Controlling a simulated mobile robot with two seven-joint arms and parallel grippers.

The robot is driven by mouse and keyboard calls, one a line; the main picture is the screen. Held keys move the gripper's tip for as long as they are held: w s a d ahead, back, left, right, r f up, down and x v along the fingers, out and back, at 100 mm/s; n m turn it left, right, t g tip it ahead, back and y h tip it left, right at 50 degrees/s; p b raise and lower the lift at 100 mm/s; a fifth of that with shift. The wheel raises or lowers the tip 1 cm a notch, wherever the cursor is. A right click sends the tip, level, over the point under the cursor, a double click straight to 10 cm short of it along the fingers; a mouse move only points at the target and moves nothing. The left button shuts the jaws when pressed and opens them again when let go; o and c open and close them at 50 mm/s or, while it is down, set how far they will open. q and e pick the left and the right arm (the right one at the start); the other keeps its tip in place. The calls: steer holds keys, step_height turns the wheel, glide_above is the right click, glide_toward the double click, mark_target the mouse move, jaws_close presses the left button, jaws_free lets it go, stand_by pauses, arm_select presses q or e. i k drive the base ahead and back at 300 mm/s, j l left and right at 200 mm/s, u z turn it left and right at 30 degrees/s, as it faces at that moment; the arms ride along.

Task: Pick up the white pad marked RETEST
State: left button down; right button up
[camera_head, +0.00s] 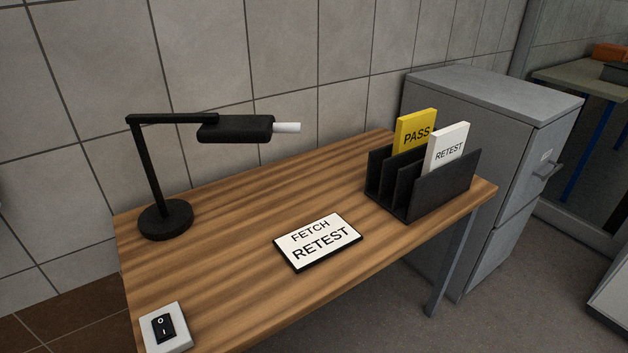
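The white pad marked RETEST (448,147) stands upright in a black slotted rack (446,187) at the right end of the wooden table. Its upper part shows above the rack; its lower part is hidden by the rack's front wall. A yellow pad marked PASS (415,132) stands in the rack just behind and left of it. A flat white sign with a black edge, reading FETCH RETEST (318,242), lies on the table left of the rack. Neither of my grippers shows in the head view.
A black desk lamp (165,219) stands at the table's left, its arm reaching right. A white switch box (165,328) sits at the front left corner. The wooden table (250,205) is clear between lamp and rack. A grey cabinet (490,110) stands behind the right end.

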mark_target(445, 145)
steer(key=i+l, duration=0.15)
steer(key=l, duration=0.25)
steer(key=i+l, duration=0.2)
steer(key=l, duration=0.2)
steer(key=i+l, duration=0.15)
steer(key=l, duration=0.2)
steer(key=i+l, duration=0.15)
steer(key=l, duration=0.25)
steer(key=i+l, duration=0.2)
steer(key=l, duration=0.2)
steer(key=u, duration=0.05)
